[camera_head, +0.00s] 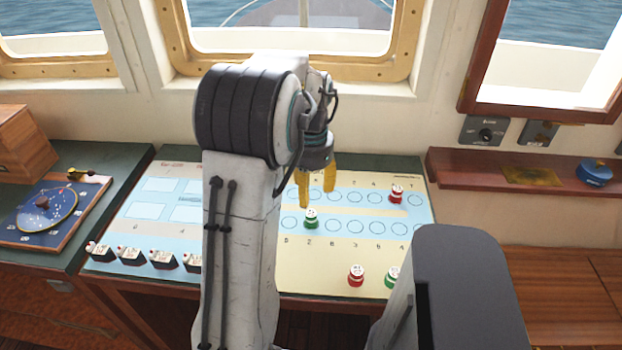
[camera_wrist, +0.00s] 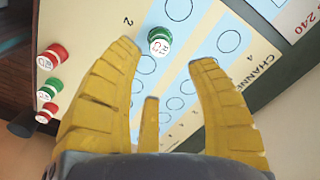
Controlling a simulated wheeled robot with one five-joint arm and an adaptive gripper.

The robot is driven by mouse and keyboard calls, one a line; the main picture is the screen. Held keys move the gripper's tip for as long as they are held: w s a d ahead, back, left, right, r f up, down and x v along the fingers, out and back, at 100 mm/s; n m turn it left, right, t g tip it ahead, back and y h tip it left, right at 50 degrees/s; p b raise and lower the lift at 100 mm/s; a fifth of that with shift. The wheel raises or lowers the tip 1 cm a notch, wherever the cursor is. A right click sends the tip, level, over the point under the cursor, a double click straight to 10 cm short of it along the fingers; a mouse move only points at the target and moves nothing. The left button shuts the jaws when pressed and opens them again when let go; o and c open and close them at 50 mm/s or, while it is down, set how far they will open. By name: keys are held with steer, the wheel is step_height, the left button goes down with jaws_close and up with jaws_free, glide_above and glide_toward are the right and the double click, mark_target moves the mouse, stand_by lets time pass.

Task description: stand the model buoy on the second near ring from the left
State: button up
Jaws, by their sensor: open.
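A green model buoy (camera_head: 311,218) with a white marked top stands upright in the near row of rings on the chart board (camera_head: 330,262). It appears to be on the second near ring from the left, above a printed 2; the ring's outline is mostly hidden under it. In the wrist view the green buoy (camera_wrist: 160,41) stands beyond my fingertips, apart from them. My gripper (camera_head: 317,197) is open and empty, pointing down just above and behind that buoy; its yellow fingers (camera_wrist: 166,55) are spread in the wrist view.
A red buoy (camera_head: 397,194) stands in the far row. Another red buoy (camera_head: 356,275) and a green buoy (camera_head: 392,277) stand at the near right of the board. Several small switch-like blocks (camera_head: 130,256) line its left front edge. Rings right of the standing green buoy look empty.

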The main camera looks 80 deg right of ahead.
steer(key=w+a+r+n+t+h, duration=0.1)
steer(key=w+a+r+n, duration=0.2)
steer(key=w+a+n, duration=0.5)
steer(key=w+a+r+n, duration=0.45)
steer(key=w+a, duration=0.55)
steer(key=w, duration=0.4)
steer(key=s+a+f+n+t+y, duration=0.1)
steer(key=a+f+n+t, duration=0.1)
steer(key=a+n, duration=1.1)
steer(key=shift+a+f+n+t+b, duration=0.4)
steer(key=shift+a+f, duration=0.25)
steer(key=shift+a, duration=3.8)
steer(key=shift+s, duration=0.1)
